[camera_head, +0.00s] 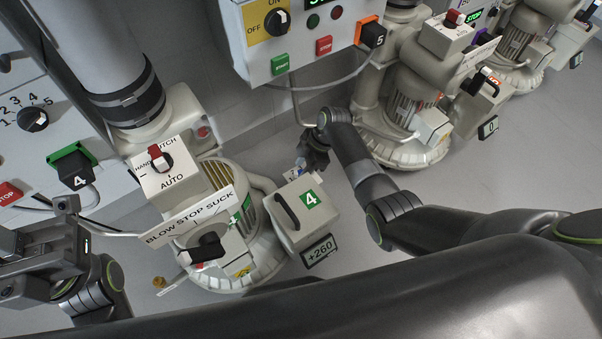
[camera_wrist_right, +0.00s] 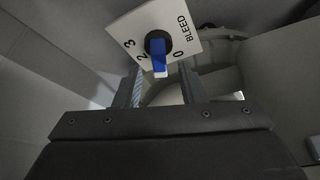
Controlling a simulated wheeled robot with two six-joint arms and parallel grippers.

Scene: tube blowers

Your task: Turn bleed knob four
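The bleed knob (camera_wrist_right: 157,45) is a round black dial with a blue pointer on a white plate (camera_wrist_right: 120,28) marked BLEED, 0, 2 and 3. Its pointer is directed toward my fingers, between 2 and 0. In the head view the white plate with a bit of blue (camera_head: 297,168) shows small above the box with the green 4 (camera_head: 311,200). My right gripper (camera_wrist_right: 162,82) is open, its fingers apart at either side of the pointer's end. Whether they touch it I cannot tell. In the head view the right gripper (camera_head: 312,158) is beside the plate. My left gripper (camera_head: 45,235) is at the left edge.
A display (camera_head: 319,251) reads +260. Blower four (camera_head: 235,270) carries a BLOW STOP SUCK sign (camera_head: 190,217) and a HAND/AUTO switch box (camera_head: 165,168). A control panel (camera_head: 300,40) stands behind. Other blowers (camera_head: 410,95) stand at back right. Floor is clear at right.

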